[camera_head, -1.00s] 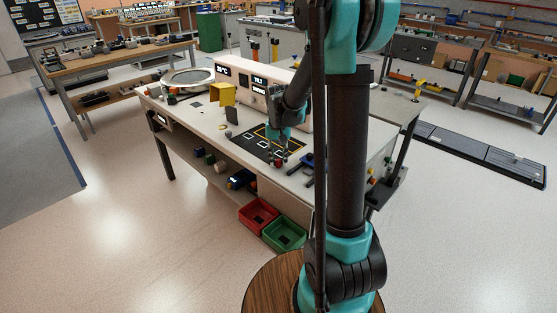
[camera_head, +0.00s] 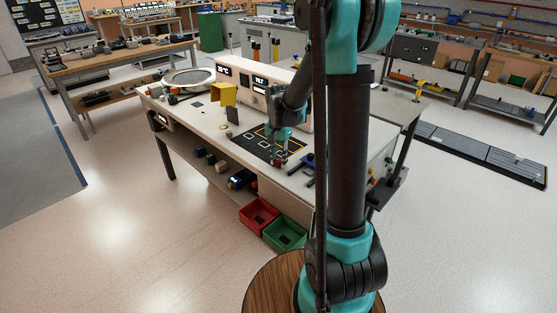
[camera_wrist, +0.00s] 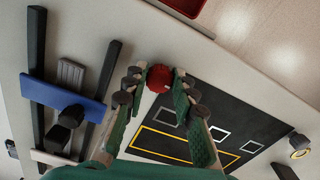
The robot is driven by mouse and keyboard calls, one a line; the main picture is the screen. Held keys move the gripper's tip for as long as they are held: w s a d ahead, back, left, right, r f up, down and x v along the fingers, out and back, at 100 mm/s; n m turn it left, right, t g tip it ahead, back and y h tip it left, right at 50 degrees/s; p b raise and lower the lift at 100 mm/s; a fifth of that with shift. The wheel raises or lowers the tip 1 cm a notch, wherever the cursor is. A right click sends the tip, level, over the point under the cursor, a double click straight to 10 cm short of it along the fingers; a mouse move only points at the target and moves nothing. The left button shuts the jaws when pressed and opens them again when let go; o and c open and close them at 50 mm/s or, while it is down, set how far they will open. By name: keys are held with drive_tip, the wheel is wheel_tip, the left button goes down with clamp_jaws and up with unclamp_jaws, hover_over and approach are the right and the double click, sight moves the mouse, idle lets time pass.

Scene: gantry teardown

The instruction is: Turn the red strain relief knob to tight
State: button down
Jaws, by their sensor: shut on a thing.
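The red knob (camera_wrist: 159,78) shows in the wrist view between the two fingertips of my gripper (camera_wrist: 157,80). The fingers reach it from both sides, and the gripper is shut on it. In the head view the gripper (camera_head: 279,157) points down at the worktable, beside the black mat, and the red knob (camera_head: 278,161) is a small spot at its tips. Any tight marking on the knob is too small or hidden to read.
A blue piece on dark rails (camera_wrist: 70,100) lies left of the gripper. A black mat (camera_wrist: 235,125) with white squares and a yellow outline lies to the right. A red bin (camera_head: 258,215) and a green bin (camera_head: 285,235) sit low at the table's front. A yellow box (camera_head: 223,94) stands farther left.

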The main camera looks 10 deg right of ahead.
sight(279, 162)
drive_tip(key=c, duration=1.2)
unclamp_jaws()
wheel_tip(279, 162, up, 12)
drive_tip(key=shift+s, duration=0.1)
